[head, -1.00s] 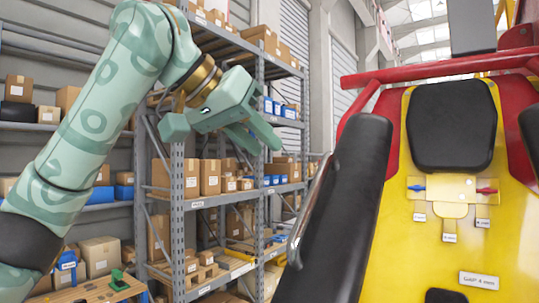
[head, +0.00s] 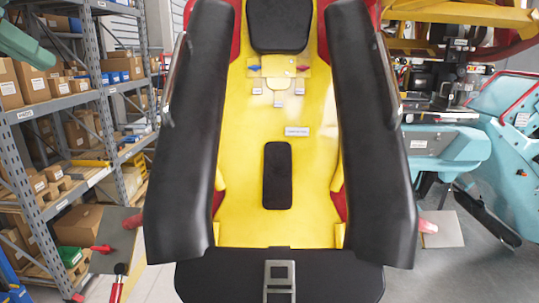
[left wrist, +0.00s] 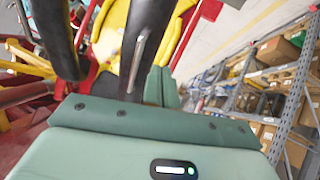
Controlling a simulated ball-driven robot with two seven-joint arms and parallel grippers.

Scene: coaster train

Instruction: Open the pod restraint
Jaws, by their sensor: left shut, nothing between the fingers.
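The pod seat (head: 300,190) is yellow, with a black headrest. Two long black restraint pads lie down over it, the left pad (head: 190,150) and the right pad (head: 372,150). A metal handle (head: 175,75) runs along the left pad's outer side, and another handle (head: 387,80) along the right one. My left gripper (head: 42,55) shows only partly at the upper left edge, apart from the pads. In the left wrist view its fingers (left wrist: 161,86) are shut and empty, with a handle (left wrist: 137,62) and black pad beyond them. My right gripper is out of view.
A black front pad with a metal buckle (head: 280,281) lies at the bottom. Shelves with boxes (head: 60,105) stand at the left. A red-handled lever (head: 118,280) stands at the lower left. Teal machinery (head: 445,150) is at the right.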

